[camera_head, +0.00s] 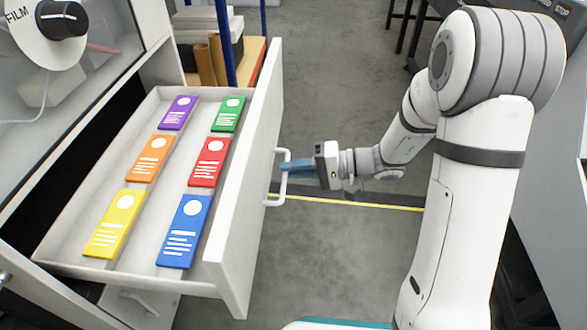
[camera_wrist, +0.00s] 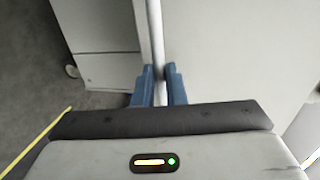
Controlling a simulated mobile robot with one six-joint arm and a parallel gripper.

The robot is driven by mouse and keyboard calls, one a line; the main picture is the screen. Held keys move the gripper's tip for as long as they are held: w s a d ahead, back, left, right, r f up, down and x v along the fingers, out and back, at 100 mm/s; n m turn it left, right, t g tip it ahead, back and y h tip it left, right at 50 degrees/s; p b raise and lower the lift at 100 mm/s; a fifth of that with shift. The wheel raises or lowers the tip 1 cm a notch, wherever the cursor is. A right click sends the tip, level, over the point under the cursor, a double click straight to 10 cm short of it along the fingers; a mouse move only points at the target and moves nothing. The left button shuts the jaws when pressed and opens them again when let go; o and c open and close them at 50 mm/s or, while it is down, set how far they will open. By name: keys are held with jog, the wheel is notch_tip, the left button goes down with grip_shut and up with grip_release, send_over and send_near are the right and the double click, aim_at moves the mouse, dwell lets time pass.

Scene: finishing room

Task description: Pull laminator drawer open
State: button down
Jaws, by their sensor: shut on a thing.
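The laminator drawer (camera_head: 222,262) stands open in the head view, pulled out to the right of the white cabinet. Inside it lie several coloured cards, among them a yellow card (camera_head: 115,223), a blue card (camera_head: 184,232) and a red card (camera_head: 209,161). A white bar handle (camera_head: 278,202) is on the drawer's outer face. My gripper (camera_head: 287,166) is at the handle, its blue fingers shut on the bar. In the wrist view the fingers (camera_wrist: 159,84) are on either side of the white bar (camera_wrist: 156,40).
The laminator with its FILM dial (camera_head: 62,20) is at the upper left. A shelf with rolls and stacked items (camera_head: 213,55) stands behind the drawer. Grey floor with a yellow line (camera_head: 350,205) is open to the right of the drawer, beneath my arm.

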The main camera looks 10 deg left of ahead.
jog(key=c, duration=1.8)
grip_release()
jog(key=shift+w+a+f, duration=0.1)
jog(key=shift+w+f, duration=0.05)
jog(key=o, duration=0.3)
jog(key=p+v, duration=0.2)
jog(key=v, duration=0.5)
jog(key=shift+d, duration=0.4)
jog(key=s+d+r+t+h+p, duration=0.1)
jog(key=s+d+r+h+p, duration=0.3)
jog(key=r+p, duration=0.7)
jog(key=s+d+r+t+h+p, duration=0.1)
jog(key=s+d+r+h+p, duration=0.4)
jog(key=r+p, duration=0.6)
jog(key=s+d+r+t+h+p, duration=0.1)
jog(key=s+d+r+h+p, duration=0.4)
jog(key=r+p, duration=0.6)
notch_tip(320, 180, up, 7)
jog(key=shift+s+r+h, duration=0.25)
jog(key=shift+s+h, duration=0.2)
jog(key=shift+h, duration=0.35)
